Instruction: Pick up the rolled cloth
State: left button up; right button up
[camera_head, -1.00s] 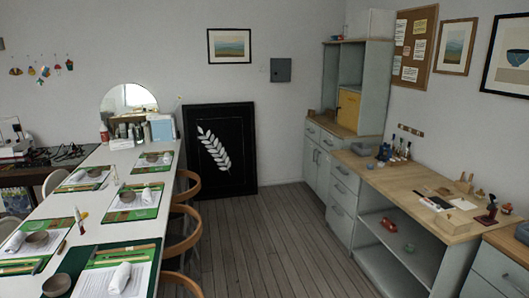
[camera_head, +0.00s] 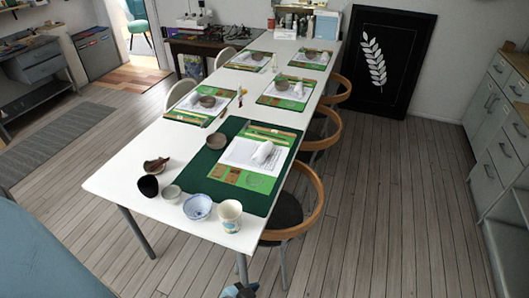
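A white rolled cloth (camera_head: 262,152) lies on a printed sheet on the nearest dark green mat (camera_head: 212,160), toward the right side of the long white table. Another white rolled cloth (camera_head: 298,89) lies on a place setting farther back. Other settings beyond hold bowls and sheets, and any cloths there are too small to make out surely. Neither gripper can be made out. A small dark piece shows at the bottom edge, but I cannot tell what it is.
A patterned cup (camera_head: 229,215), a blue-and-white bowl (camera_head: 197,207), a small grey cup (camera_head: 171,194) and a dark cup (camera_head: 148,186) stand at the near end of the table (camera_head: 112,180). Wooden chairs (camera_head: 305,205) line its right side. The floor to the right is clear.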

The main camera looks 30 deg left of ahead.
aim_at(263, 151)
jog(key=i+u, duration=0.25)
jog(key=i, duration=0.2)
jog(key=i+l+u, duration=0.1)
jog(key=i+u, duration=0.15)
jog(key=i, duration=0.2)
jog(key=i+l+u, duration=0.2)
jog(key=i, duration=0.25)
